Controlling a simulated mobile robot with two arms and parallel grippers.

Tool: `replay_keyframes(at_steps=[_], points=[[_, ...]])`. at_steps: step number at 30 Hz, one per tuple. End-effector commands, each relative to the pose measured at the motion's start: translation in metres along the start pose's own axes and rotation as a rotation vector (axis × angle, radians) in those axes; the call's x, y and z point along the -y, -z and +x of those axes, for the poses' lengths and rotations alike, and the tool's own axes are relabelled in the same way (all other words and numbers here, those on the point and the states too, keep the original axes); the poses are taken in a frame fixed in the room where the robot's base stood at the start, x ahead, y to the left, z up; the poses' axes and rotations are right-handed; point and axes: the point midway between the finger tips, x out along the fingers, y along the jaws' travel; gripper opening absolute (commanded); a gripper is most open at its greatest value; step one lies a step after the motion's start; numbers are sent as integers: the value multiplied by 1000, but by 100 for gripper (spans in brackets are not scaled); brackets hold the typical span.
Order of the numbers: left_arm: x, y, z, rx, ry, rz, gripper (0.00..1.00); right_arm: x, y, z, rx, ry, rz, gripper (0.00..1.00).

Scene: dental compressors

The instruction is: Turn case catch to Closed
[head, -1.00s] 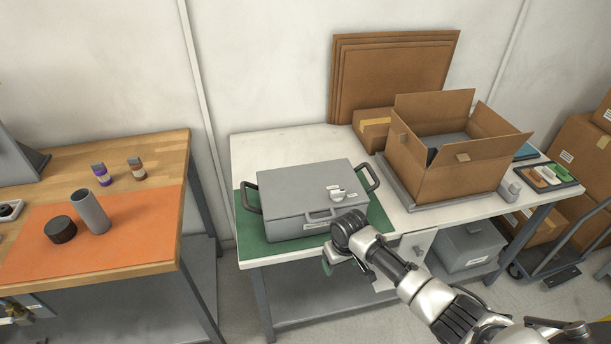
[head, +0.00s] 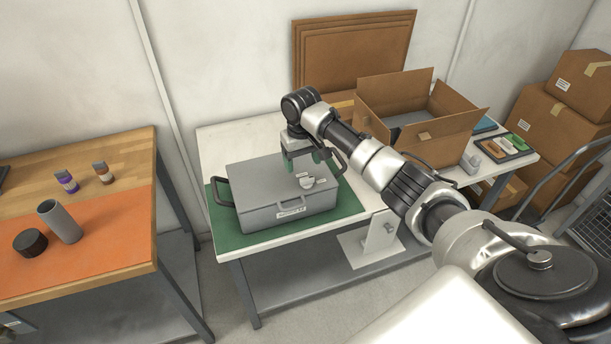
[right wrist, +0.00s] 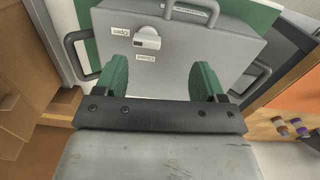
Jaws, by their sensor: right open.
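The grey case (head: 262,197) lies shut on a green mat (head: 225,226) on the white table. The case catch (head: 307,183) is a light knob on its lid; it also shows in the right wrist view (right wrist: 147,40). There, upside-down labels read Open (right wrist: 121,31) at the knob's left and apparently Closed (right wrist: 146,58) below it. I cannot tell clearly which label the knob points to. My right gripper (head: 302,165) is open and empty above the lid, apart from the catch. Its green fingers (right wrist: 162,78) show in the wrist view. My left gripper is out of view.
An open cardboard box (head: 420,115) stands right of the case, behind my right arm. Case handles (head: 222,192) stick out at the sides. A wooden bench (head: 120,255) with an orange mat, a grey cylinder (head: 59,222) and a dark puck is at left.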

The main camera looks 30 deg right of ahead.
Motion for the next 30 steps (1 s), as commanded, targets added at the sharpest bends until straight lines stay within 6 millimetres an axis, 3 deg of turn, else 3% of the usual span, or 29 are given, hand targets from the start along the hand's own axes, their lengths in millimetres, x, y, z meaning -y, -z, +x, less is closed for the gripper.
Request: replay_keyframes(at_steps=[3,7,21,30], points=[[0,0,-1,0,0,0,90,-17,12,-21,2,5,55,70],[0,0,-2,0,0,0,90,-21,14,-21,7,10,74,70],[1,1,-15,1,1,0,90,-20,13,60,9,9,74,70],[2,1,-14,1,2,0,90,-20,13,82,7,9,72,70]])
